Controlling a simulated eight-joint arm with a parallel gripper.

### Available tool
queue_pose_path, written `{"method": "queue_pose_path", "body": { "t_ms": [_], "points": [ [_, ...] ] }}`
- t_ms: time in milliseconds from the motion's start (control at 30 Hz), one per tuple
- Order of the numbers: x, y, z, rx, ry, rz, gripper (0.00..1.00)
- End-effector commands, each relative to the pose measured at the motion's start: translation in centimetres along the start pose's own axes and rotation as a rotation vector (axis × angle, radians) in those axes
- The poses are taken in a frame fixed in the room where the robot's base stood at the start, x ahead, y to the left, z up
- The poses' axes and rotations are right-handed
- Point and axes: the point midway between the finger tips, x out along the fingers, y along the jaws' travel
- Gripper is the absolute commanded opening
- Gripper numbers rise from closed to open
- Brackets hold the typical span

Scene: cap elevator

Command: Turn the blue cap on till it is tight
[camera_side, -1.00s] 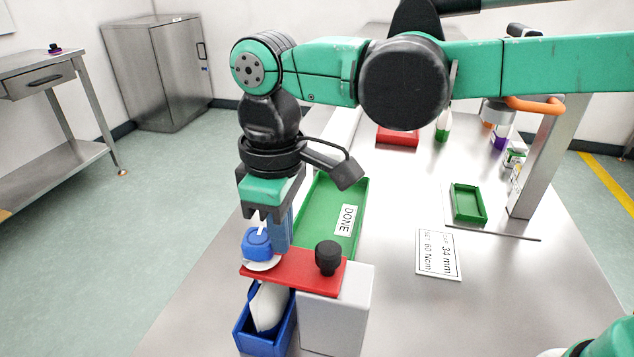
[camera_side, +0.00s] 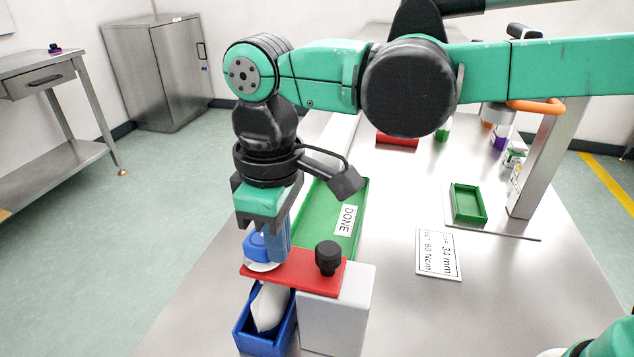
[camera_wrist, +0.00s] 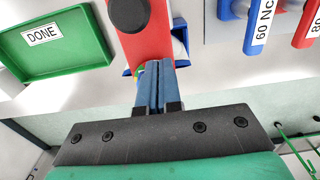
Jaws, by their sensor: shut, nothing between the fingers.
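The blue cap (camera_side: 255,246) sits at the left end of the red plate (camera_side: 300,271) in the side view, with a white rim under it. My gripper (camera_side: 277,255) points down with its blue fingers just right of the cap; I cannot tell whether they touch it. In the wrist view my gripper (camera_wrist: 154,66) has both fingers together, with nothing seen between them. The cap is not clearly seen there. A white bottle-like shape (camera_side: 270,307) lies tilted below the plate, in the blue bin (camera_side: 262,343).
A black knob (camera_side: 328,257) stands on the red plate, above a grey block (camera_side: 335,318). A green DONE tray (camera_side: 346,200) lies behind. A label card (camera_side: 438,254) is on the table at right. Blue and red labelled handles (camera_wrist: 246,22) show in the wrist view.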

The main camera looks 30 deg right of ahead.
Motion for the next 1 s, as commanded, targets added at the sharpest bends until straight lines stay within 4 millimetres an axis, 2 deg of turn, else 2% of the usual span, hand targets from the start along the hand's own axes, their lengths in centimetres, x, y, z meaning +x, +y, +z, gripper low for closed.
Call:
{"method": "queue_pose_path", "body": {
  "t_ms": [167, 600, 1000],
  "points": [
    [-0.3, -0.2, 0.4, 0.0, 0.0, 0.0, 0.0],
    [-5.5, -0.1, 0.3, 0.0, 0.0, 0.0, 0.0],
    [-6.1, 0.1, 0.4, 0.001, 0.0, 0.0, 0.0]
  ]
}}
